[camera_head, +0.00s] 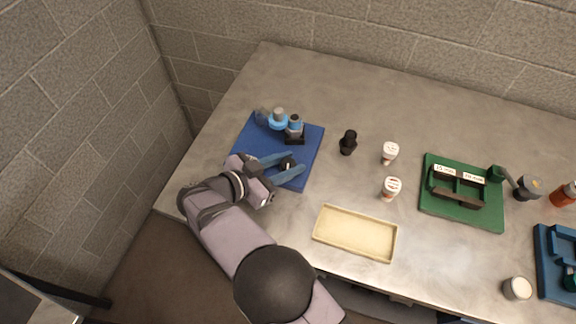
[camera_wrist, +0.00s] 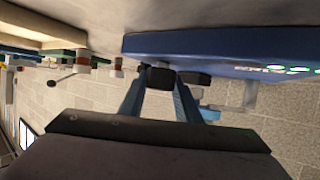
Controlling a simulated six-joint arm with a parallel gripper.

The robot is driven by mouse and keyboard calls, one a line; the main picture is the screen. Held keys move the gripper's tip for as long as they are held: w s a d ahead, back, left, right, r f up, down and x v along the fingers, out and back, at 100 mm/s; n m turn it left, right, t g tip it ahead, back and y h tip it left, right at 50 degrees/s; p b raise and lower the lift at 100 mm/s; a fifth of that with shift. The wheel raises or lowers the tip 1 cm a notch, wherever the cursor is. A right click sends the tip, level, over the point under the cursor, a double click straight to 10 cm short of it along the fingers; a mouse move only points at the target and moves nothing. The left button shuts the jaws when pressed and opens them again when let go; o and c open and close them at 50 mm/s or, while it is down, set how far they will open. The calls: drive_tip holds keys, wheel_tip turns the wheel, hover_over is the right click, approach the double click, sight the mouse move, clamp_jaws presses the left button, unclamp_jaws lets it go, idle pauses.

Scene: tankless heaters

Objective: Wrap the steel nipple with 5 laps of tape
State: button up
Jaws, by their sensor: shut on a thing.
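Whether this is tape or a fitting I cannot tell. At the back of the mat stand a grey-topped light-blue piece (camera_head: 278,119) and a similar grey and blue piece (camera_head: 295,125) at a black holder. I cannot tell which thing is the steel nipple.
A black fitting (camera_head: 348,142) and two white cups or rolls, one behind (camera_head: 390,152) and one nearer (camera_head: 391,188), stand right of the mat. A beige tray (camera_head: 356,233) lies in front. A green board (camera_head: 490,214) with a dark fixture is further right. Bare table lies behind.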

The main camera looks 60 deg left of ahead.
sight(289, 163)
drive_tip(key=shift+f+m+h+b, duration=0.1)
drive_tip(key=shift+m+h+b, duration=0.5)
drive_tip(key=shift+b, duration=0.15)
drive_tip(key=shift+m+t+h+b, duration=0.3)
drive_tip(key=shift+m+h+b, duration=0.65)
drive_tip(key=shift+b, duration=0.65)
drive_tip(key=shift+w+r+m+h+b, duration=0.1)
drive_tip(key=shift+r+m+h+b, duration=0.15)
drive_tip(key=shift+h+b, duration=0.25)
drive_tip(key=o, duration=1.1)
drive_tip(key=shift+c, duration=0.2)
drive_tip(key=shift+f, duration=0.1)
drive_tip(key=shift+r, duration=0.6)
wheel_tip(289, 163, up, 9)
drive_tip(key=p, duration=0.3)
